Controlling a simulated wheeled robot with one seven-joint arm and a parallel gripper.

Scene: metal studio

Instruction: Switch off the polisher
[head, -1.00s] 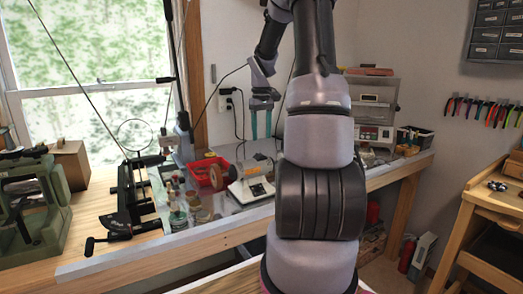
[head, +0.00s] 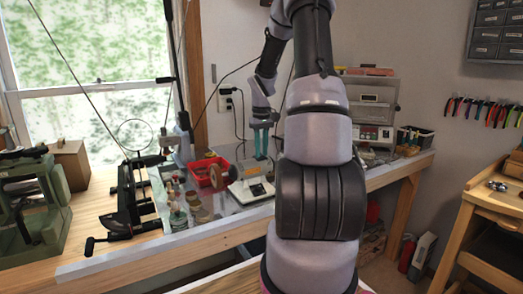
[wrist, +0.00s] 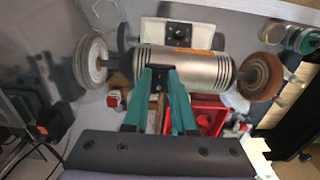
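The polisher (head: 250,190) stands on the bench, with a white base, a silver motor body (wrist: 205,66) and a wheel at each end. In the wrist view, a black knob (wrist: 180,38) shows on the white base, beyond the motor body. My gripper (head: 260,153) points down just above the polisher in the head view. Its two teal fingers (wrist: 160,76) show in the wrist view with a gap between their tips, and nothing is seen held. The tips overlap the motor body in the picture; I cannot tell whether they touch it.
A red bin (head: 203,173) sits behind the polisher. Small jars (head: 178,215) stand to its left, near the bench's front edge. A black stand (head: 127,200) is further left. A grey machine with a control panel (head: 373,105) stands on the right part of the bench.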

